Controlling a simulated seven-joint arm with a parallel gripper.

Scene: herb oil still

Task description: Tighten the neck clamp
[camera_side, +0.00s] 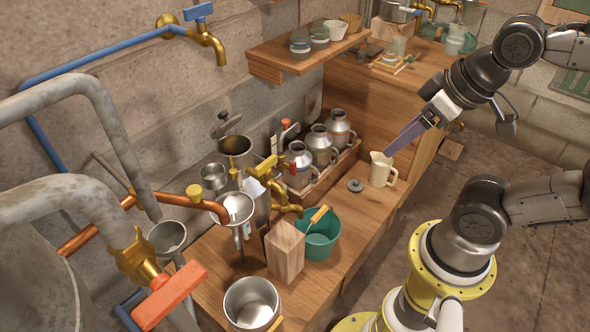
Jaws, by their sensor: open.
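A brass collar (137,258) with a flat orange-red handle (170,295) sits on the grey neck pipe (65,192) of the still at the left front. It looks like the neck clamp, but I cannot be sure, and how tight it is cannot be told. My gripper (390,150) is at the upper right, far from the collar. Its long purple fingers point down and left, just above the cream jug. It is open, and I see nothing held in it.
A cream jug (381,169) stands below my gripper. Several metal cans (320,146) stand in a wooden crate behind. A green bucket (322,238), a wooden block (285,252) and a steel pot (252,303) crowd the bench between my gripper and the still.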

